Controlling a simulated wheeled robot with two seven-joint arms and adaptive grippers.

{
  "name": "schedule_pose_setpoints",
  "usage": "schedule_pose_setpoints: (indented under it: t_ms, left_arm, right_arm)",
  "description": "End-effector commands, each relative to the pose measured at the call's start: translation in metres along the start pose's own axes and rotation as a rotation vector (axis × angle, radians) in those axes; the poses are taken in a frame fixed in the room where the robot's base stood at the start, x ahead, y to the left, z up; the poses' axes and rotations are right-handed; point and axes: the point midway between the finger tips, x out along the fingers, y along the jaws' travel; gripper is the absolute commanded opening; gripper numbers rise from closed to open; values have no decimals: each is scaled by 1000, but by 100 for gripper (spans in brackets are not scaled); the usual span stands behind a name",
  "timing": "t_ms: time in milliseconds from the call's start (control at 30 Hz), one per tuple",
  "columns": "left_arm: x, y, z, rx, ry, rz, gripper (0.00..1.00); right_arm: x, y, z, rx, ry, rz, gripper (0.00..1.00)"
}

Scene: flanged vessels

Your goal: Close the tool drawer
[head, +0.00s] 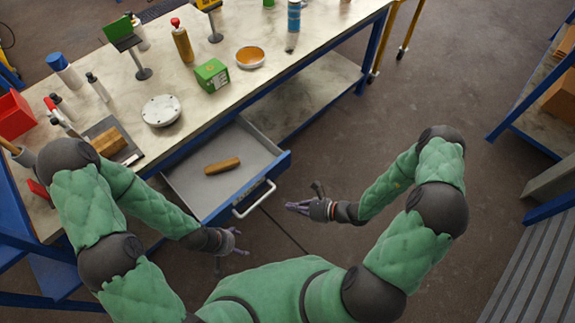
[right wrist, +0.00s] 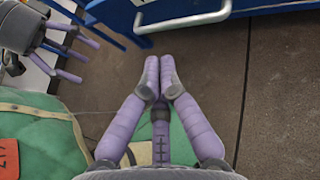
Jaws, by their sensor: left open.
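The tool drawer (head: 188,182) is pulled out from under the workbench. Its blue front (head: 282,172) carries a pale bar handle (head: 254,200). A brown wooden block (head: 222,166) lies inside. In the right wrist view the handle (right wrist: 183,20) and blue front (right wrist: 252,10) show at the top. My left gripper (head: 236,242) is open and empty, in front of the drawer's left side, apart from the handle. My right gripper (head: 292,207) is empty, a little right of the handle and apart from it. Its fingers (right wrist: 159,90) lie close together, and whether they are shut is unclear.
The workbench top (head: 200,80) holds a green box (head: 212,75), a white flanged disc (head: 161,110), an orange-filled dish (head: 250,56) and several bottles. A lower shelf (head: 300,95) lies beside the drawer. The floor (head: 345,130) to the right is clear.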

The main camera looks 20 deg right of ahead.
Motion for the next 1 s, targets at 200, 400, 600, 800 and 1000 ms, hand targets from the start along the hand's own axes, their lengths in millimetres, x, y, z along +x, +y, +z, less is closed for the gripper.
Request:
schedule_pose_setpoints:
  t_ms: [200,400,600,800,1000]
  left_arm:
    - [-4,1,0,0,0,0,74]
    - [-3,1,0,0,0,0,74]
    - [4,-1,0,0,0,0,74]
    - [14,-5,0,0,0,0,74]
    - [23,-8,-1,0,0,0,74]
  right_arm:
    - [-35,-80,-7,115,-85,-375,0]
    - [-45,-102,-11,134,-101,-475,0]
    - [-24,-112,-10,131,-101,-471,0]
    - [10,-128,-8,131,-101,-469,0]
    - [42,-145,-6,131,-101,-468,0]
